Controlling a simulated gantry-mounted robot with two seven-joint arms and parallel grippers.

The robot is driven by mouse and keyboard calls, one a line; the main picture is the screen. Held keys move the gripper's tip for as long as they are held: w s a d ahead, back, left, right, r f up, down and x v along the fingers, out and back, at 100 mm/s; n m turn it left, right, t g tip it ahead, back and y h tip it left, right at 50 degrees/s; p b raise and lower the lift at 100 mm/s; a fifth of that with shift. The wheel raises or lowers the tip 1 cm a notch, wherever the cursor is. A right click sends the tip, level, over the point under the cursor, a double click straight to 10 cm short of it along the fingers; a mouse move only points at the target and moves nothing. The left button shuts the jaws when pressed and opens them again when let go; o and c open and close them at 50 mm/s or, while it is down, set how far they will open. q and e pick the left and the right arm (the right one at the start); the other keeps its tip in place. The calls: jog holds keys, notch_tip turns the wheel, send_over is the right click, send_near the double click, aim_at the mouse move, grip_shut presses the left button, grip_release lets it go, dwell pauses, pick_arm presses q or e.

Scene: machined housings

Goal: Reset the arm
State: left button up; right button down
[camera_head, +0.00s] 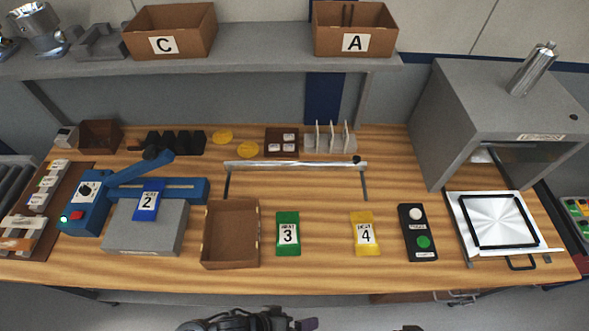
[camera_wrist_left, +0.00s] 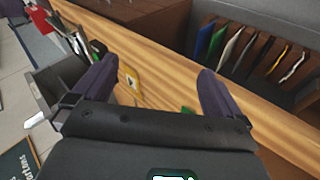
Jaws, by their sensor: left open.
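My left arm shows at the bottom edge of the head view, below the table's front edge. Its gripper shows there only as a dark body and a purple fingertip (camera_head: 307,323). In the left wrist view the left gripper (camera_wrist_left: 158,75) has its two purple fingers wide apart with nothing between them. The wooden table edge and a yellow piece lie beyond the fingers. My right gripper is not recognisable; a small dark sliver at the bottom edge of the head view cannot be identified.
The wooden table (camera_head: 320,190) holds a blue sealer (camera_head: 88,208), an open brown box (camera_head: 230,258), green packet 3 (camera_head: 288,246), yellow packet 4 (camera_head: 365,246), a button panel (camera_head: 417,258) and a metal-plated tray (camera_head: 497,221). A grey press (camera_head: 500,100) stands at right.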

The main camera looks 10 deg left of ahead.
pick_arm(q)
jog(key=a+r+m+y, duration=0.1)
jog(key=a+r+y, duration=0.3)
jog(key=a, duration=0.6)
jog(key=a+r+m+y, duration=0.2)
jog(key=a+r+y, duration=0.15)
jog(key=a, duration=0.55)
notch_tip(320, 180, up, 14)
jog(key=p, duration=1.4)
jog(key=shift+w+r, duration=0.15)
